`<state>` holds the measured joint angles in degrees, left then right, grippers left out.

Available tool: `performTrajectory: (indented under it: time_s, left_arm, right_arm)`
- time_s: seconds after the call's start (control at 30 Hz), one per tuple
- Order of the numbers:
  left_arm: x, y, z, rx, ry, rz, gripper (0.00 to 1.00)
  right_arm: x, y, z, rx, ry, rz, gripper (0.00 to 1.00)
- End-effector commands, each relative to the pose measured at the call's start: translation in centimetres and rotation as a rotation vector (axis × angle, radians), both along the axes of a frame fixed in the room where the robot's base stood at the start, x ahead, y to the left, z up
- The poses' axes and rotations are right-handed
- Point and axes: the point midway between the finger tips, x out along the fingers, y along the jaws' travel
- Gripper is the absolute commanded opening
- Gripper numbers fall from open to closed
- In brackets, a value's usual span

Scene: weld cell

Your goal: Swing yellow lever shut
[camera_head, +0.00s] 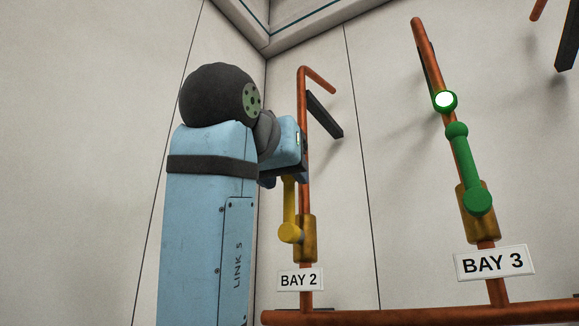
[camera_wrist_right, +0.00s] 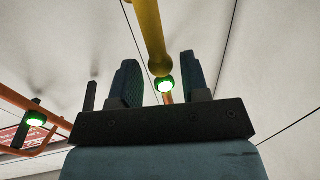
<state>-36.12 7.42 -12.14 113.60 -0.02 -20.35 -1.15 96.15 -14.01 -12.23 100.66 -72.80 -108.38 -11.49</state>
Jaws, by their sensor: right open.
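The yellow lever (camera_head: 289,205) is on the BAY 2 pipe. Its arm rises nearly straight up from its round pivot, almost in line with the pipe, and its top end is hidden behind my right gripper in the head view. In the right wrist view the yellow lever (camera_wrist_right: 149,28) comes down from the top, and its rounded end lies between the two fingers of my right gripper (camera_wrist_right: 158,62). The fingers are open, with a visible gap on each side of the lever. Contact cannot be made out. My left gripper is not in view.
A green lever (camera_head: 466,168) on the BAY 3 pipe stands to the right, below a lit lamp (camera_head: 445,100). A lit green lamp (camera_wrist_right: 164,84) shows just beyond the yellow lever's end. A dark bracket (camera_head: 325,115) joins the BAY 2 pipe (camera_head: 303,90) near the wall.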

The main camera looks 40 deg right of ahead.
Motion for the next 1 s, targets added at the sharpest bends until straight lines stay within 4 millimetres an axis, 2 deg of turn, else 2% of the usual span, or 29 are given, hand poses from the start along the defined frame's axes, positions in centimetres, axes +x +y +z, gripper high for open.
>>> performTrajectory:
  time_s: [0.2,0.53,0.57,0.7,0.73,1.0]
  left_arm:
    - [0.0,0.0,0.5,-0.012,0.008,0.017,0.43]
    - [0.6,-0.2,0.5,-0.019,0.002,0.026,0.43]
    - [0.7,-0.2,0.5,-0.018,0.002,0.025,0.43]
    - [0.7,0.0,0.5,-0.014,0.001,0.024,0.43]
    - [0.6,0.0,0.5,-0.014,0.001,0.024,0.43]
    - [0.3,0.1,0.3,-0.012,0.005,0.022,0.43]
  right_arm:
    - [1.2,-1.8,0.1,0.000,0.000,0.000,0.42]
    - [1.4,-2.1,0.0,0.000,-0.001,0.000,0.42]
    - [1.4,-2.1,0.0,0.000,-0.001,0.000,0.37]
    - [1.4,-2.1,0.0,0.000,-0.001,0.000,0.05]
    - [1.4,-2.1,0.0,0.000,-0.001,0.000,0.00]
    - [1.4,-2.3,0.0,0.002,-0.006,0.000,0.00]
